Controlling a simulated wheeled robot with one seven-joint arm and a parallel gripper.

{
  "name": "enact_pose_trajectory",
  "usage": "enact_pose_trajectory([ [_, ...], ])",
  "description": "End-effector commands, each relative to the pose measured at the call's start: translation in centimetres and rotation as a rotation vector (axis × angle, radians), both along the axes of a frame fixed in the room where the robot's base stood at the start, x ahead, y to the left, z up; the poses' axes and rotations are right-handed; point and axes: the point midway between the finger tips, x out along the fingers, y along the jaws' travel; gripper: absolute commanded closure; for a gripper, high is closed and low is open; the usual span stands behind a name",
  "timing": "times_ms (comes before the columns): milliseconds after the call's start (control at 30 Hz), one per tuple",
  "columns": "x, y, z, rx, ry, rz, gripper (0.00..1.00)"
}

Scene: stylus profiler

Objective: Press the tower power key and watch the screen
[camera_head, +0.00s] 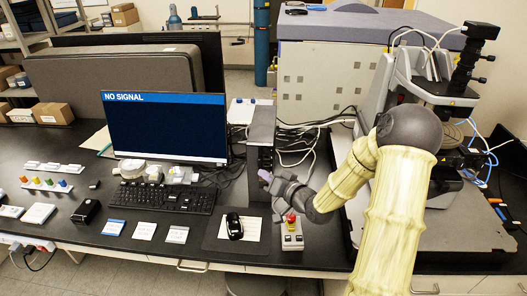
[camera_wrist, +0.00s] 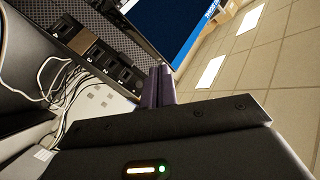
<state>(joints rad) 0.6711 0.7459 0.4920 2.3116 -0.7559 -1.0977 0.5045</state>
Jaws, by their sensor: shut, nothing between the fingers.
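The black computer tower (camera_head: 262,125) stands upright to the right of the monitor. The screen (camera_head: 165,126) is dark blue with a lighter bar on top reading "NO SIGNAL"; part of it also shows in the wrist view (camera_wrist: 160,22). My gripper (camera_head: 264,176) is at the lower front of the tower, with its fingers shut and empty. I cannot tell whether the fingertips touch the tower. In the wrist view the shut fingers (camera_wrist: 164,76) point up past my gripper's dark body. The power key cannot be made out.
A keyboard (camera_head: 162,197) lies before the monitor. A mouse (camera_head: 234,226) on a pad and a control box with a red button (camera_head: 291,230) are close below my gripper. Loose cables (camera_head: 300,146) run right of the tower. The profiler (camera_head: 450,130) stands at right.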

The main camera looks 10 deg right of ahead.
Motion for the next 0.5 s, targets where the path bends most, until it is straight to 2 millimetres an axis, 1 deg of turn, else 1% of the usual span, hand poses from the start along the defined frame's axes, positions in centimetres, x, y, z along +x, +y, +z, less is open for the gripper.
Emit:
enact_pose_trajectory([
  [133, 0.2, 0.0, 0.0, -0.001, 0.000, 0.001, 1.00],
  [267, 1.0, -0.4, 0.0, -0.002, 0.000, -0.003, 1.00],
  [500, 3.6, -1.4, 0.1, -0.003, 0.000, -0.004, 1.00],
])
